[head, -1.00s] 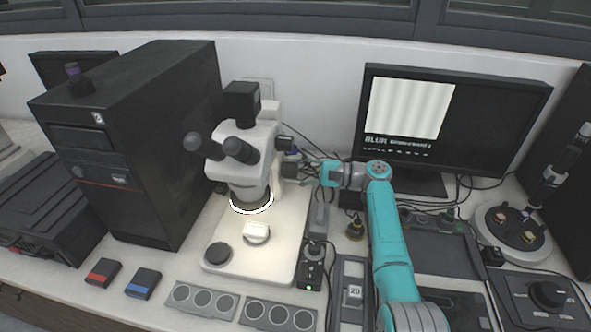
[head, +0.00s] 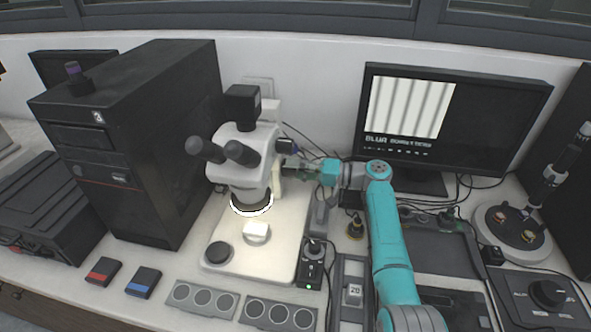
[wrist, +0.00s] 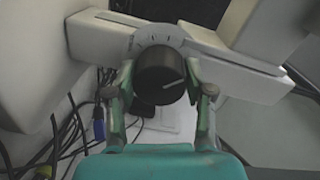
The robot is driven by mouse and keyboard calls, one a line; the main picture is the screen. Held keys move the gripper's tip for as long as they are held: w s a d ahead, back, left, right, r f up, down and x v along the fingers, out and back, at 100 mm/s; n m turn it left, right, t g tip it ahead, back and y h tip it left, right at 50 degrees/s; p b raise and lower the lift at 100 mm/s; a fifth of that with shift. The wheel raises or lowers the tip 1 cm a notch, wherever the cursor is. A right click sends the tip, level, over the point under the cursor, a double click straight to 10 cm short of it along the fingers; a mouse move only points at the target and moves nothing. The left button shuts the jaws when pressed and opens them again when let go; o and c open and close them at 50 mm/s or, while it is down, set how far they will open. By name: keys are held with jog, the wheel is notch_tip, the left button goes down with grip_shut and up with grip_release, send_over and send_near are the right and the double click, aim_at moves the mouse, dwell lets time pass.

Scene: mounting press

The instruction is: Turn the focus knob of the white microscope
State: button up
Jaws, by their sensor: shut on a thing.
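The white microscope (head: 239,172) stands on its pale base, left of centre in the head view, with black eyepieces to its left and a lit ring under its body. Its black focus knob (wrist: 160,77) fills the middle of the wrist view, with a pale pointer line slanting up to the right and a marked grey dial behind it. My gripper (wrist: 158,94) has one finger on each side of the knob and is shut on it. In the head view my gripper (head: 296,169) reaches the microscope's right side and hides the knob.
The monitor (head: 406,108) shows dark vertical stripes and a blur readout. A black computer tower (head: 140,150) stands left of the microscope. Small boxes and trays line the front of the bench. Cables (wrist: 62,135) hang at the left in the wrist view.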

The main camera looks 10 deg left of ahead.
jog(key=shift+f+n, duration=0.1)
jog(key=shift+n, duration=0.9)
jog(key=o, duration=1.2)
jog(key=d, duration=1.2)
jog(key=shift+s+r, duration=0.15)
jog(key=shift+r, duration=0.05)
